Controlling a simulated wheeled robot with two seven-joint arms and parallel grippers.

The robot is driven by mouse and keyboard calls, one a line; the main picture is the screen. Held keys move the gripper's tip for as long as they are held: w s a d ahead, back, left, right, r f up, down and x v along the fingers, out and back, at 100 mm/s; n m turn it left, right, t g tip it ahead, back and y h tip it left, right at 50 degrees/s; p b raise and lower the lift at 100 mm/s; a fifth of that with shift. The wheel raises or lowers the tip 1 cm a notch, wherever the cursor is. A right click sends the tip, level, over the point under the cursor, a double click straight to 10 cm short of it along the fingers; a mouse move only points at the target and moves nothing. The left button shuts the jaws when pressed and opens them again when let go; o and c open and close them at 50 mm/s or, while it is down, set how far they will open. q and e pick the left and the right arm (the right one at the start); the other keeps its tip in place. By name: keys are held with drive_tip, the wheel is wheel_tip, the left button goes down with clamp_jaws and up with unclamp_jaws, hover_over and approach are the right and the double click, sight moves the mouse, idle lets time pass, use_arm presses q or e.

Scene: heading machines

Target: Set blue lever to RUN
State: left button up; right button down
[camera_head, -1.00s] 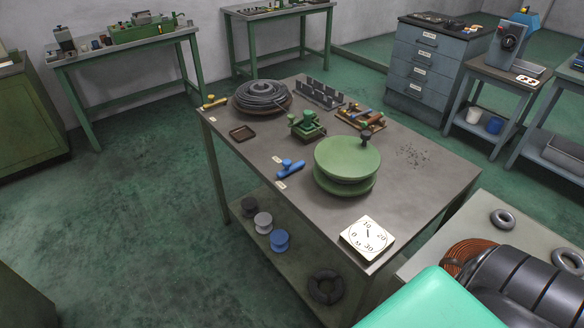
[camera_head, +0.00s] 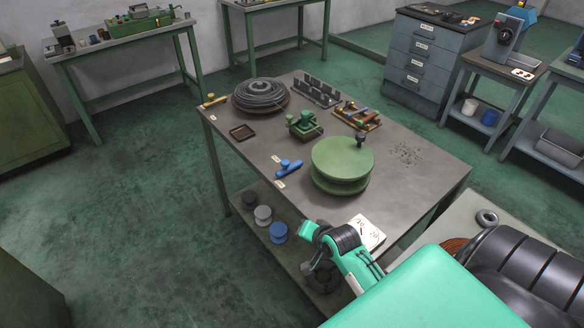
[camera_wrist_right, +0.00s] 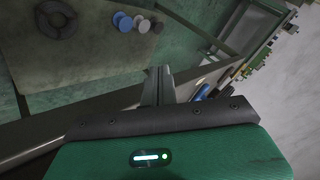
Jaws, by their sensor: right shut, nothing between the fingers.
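The blue lever (camera_head: 289,167) is on the near left edge of the central bench, with a small white label at each end. Label text is too small to read. It seems to show as a blue shape beyond the fingers in the right wrist view (camera_wrist_right: 201,91). My right arm reaches over the near corner of the bench in the head view, apart from the lever. My right gripper (camera_wrist_right: 157,84) has its grey fingers together, empty, and short of the lever. Its fingertips cannot be made out in the head view. My left gripper is not in view.
On the bench (camera_head: 240,163) stand a green round drum (camera_head: 342,158), a green device (camera_head: 303,124), a wire coil (camera_head: 261,95) and a yellow lever (camera_head: 215,101). A white dial plate (camera_head: 369,232) is partly behind my arm. Spools (camera_head: 278,232) sit on the lower shelf.

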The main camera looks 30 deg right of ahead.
sight(287, 166)
drive_tip(key=w+d+r+m+t+h, duration=0.1)
drive_tip(key=w+d+r+m+t, duration=0.2)
drive_tip(key=w+d+r+m, duration=0.4)
wheel_tip(287, 166, up, 3)
drive_tip(key=shift+d+m+t, duration=0.4)
drive_tip(key=shift+d+m, duration=0.15)
drive_tip(key=shift+m, duration=0.05)
drive_tip(key=shift+w, duration=0.1)
drive_tip(key=p+x, duration=0.1)
drive_tip(key=x, duration=0.3)
drive_tip(key=p+x, duration=0.1)
drive_tip(key=x, duration=0.4)
drive_tip(key=r+p+x, duration=0.1)
drive_tip(key=x, duration=0.3)
drive_tip(key=shift+w+d+f+p, duration=0.2)
drive_tip(key=shift+w+p, duration=0.15)
drive_tip(key=shift+w, duration=0.2)
